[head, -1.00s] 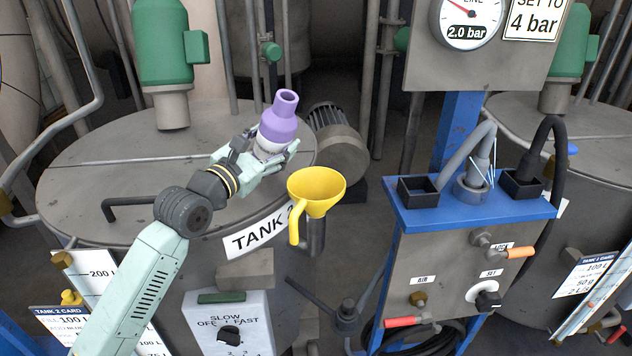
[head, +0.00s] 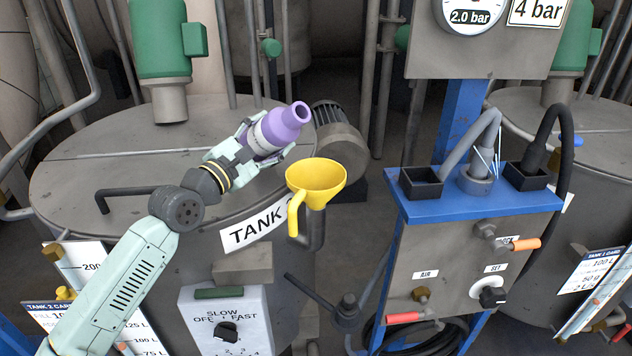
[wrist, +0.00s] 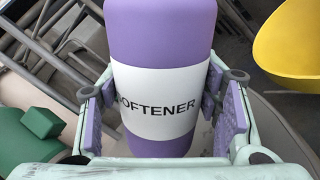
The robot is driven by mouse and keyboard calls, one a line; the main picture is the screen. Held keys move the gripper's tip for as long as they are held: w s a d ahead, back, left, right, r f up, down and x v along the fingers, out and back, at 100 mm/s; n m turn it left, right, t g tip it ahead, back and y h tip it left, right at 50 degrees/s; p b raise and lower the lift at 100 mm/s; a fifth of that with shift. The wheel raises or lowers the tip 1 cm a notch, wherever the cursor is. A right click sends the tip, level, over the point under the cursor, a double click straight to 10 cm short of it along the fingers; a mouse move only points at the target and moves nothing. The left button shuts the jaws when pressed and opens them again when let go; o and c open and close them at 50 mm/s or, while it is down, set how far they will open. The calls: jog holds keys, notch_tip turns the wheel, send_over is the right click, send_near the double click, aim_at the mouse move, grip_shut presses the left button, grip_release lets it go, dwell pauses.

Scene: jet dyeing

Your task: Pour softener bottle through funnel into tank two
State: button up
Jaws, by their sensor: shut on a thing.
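The purple softener bottle (head: 279,130) has a white label and is tilted, its open mouth up and to the right. My gripper (head: 262,146) is shut around its body; the wrist view shows the fingers on both sides of the bottle (wrist: 160,35) and the word SOFTENER on its label. The yellow funnel (head: 316,178) sits on a dark pipe at the side of tank two (head: 75,170), to the right of and below the bottle. The funnel also shows at the top right of the wrist view (wrist: 292,45). No liquid shows leaving the bottle.
A motor (head: 340,140) is behind the funnel. A blue stand (head: 470,205) with hoses and valves is to the right. A grey switch box (head: 228,325) is below the tank label. A green motor (head: 160,45) rises from the tank lid.

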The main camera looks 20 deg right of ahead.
aim_at(257, 124)
jog(key=shift+a+r+m+b, duration=0.1)
jog(key=shift+r+m+b, duration=0.15)
jog(key=shift+b, duration=0.25)
jog(key=shift+w+m+b, duration=0.2)
jog(key=shift+m+b, duration=0.05)
jog(key=shift+b, duration=0.15)
jog(key=shift+a+r, duration=0.1)
jog(key=shift+r, duration=0.05)
jog(key=shift+w+a+r+m+g+h+b, duration=0.1)
jog(key=shift+w+r+m+g+h+b, duration=0.2)
jog(key=shift+r+m+b, duration=0.45)
jog(key=shift+w+a+r+m, duration=0.15)
jog(key=shift+r+m, duration=0.55)
jog(key=shift+m, duration=0.45)
jog(key=shift+f+m+h+b, duration=0.3)
jog(key=shift+b, duration=0.55)
jog(key=shift+s+d+f+m+g+b, duration=0.35)
jog(key=shift+m+b, duration=0.45)
jog(key=shift+b, duration=1.3)
jog(key=shift+s+r+m+g+b, duration=0.1)
jog(key=shift+m+g+b, duration=0.1)
jog(key=shift+m+b, duration=0.9)
jog(key=shift+s+r+m+g+b, duration=0.15)
jog(key=shift+m+b, duration=0.35)
jog(key=shift+b, duration=1.15)
